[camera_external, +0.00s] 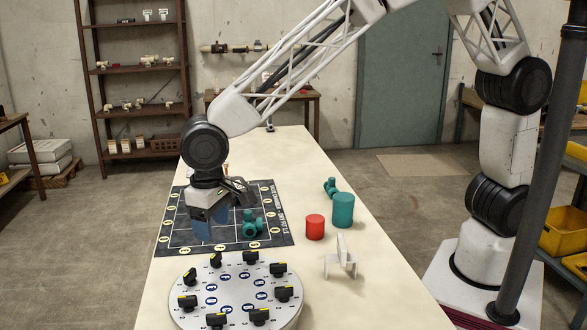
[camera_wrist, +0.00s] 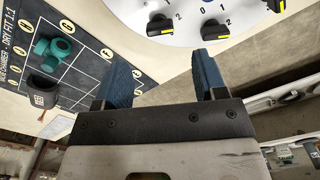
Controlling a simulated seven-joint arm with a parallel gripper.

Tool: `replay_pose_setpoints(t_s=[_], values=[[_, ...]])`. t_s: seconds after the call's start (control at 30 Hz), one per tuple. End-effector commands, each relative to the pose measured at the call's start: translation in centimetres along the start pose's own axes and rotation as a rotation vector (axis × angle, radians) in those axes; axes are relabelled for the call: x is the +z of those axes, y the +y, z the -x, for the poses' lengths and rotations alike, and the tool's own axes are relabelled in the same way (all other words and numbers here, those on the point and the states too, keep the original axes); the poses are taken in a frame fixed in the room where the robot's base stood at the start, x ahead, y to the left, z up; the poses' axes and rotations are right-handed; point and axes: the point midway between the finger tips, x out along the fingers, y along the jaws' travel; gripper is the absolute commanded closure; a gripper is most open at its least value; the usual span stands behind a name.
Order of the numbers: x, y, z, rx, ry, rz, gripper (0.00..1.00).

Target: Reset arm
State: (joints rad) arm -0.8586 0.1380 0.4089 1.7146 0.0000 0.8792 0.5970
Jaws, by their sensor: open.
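My gripper (camera_external: 207,222) is over the left part of the dark mat (camera_external: 178,240), pointing down. In the wrist view its two blue fingers (camera_wrist: 160,82) stand apart with nothing between them. A teal pipe fitting (camera_external: 252,224) lies on the mat to the right of my gripper. It also shows in the wrist view (camera_wrist: 54,50) at the upper left. A black piece (camera_wrist: 42,90) sits near it in the wrist view; I cannot tell what it is.
A round dial plate (camera_external: 235,300) with several black knobs stands at the table's front. A red cylinder (camera_external: 315,227), a teal cylinder (camera_external: 343,210), another teal fitting (camera_external: 331,187) and a white stand (camera_external: 341,257) are to the right. The table's far part (camera_external: 255,155) is clear.

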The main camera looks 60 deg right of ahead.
Motion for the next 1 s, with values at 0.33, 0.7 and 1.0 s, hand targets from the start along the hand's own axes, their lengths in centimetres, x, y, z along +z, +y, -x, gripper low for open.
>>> replay_pose_setpoints(t_s=[0.33,0.7,1.0], values=[[-0.1,2.0,1.1,-0.003,0.006,-0.009,0.35],[0.8,13.3,6.8,-0.018,0.038,-0.053,0.35],[4.2,24.0,11.2,-0.024,0.072,-0.095,0.35]])
